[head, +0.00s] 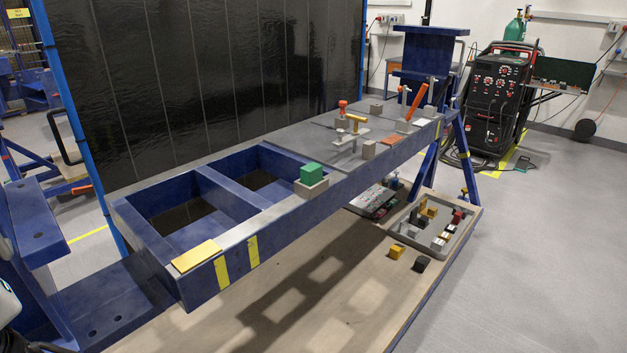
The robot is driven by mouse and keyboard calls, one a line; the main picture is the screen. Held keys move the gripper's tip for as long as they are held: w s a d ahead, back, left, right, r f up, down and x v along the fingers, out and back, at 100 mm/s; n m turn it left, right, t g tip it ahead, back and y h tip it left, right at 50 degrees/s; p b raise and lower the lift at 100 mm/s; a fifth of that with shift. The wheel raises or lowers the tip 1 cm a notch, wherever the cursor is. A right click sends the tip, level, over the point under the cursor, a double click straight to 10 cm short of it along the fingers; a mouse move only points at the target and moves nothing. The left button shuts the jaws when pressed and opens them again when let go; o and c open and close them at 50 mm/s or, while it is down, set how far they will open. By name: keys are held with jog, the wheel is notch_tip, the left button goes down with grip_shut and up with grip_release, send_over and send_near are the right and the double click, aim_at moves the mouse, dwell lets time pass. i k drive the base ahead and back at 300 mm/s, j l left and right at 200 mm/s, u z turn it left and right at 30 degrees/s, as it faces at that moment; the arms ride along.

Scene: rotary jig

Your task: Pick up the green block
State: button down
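The green block (312,174) is in the head view, near the middle. It sits on top of a flat grey-beige piece (311,190) at the front edge of the blue jig frame (237,236). Its front and top faces are clear, and nothing covers it. My gripper is not in the head view, so its state does not show.
Two open compartments lie left of the block. A yellow plate (197,256) lies on the frame's near left corner. Clamps with an orange handle (417,101) stand on the plate at right. A tray (439,225) of small blocks is lower right. A dark screen (205,85) stands behind.

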aim_at(312, 174)
jog(key=i+l+z, duration=0.2)
jog(key=i+l, duration=0.2)
jog(key=i+l+z, duration=0.2)
jog(key=i, duration=0.35)
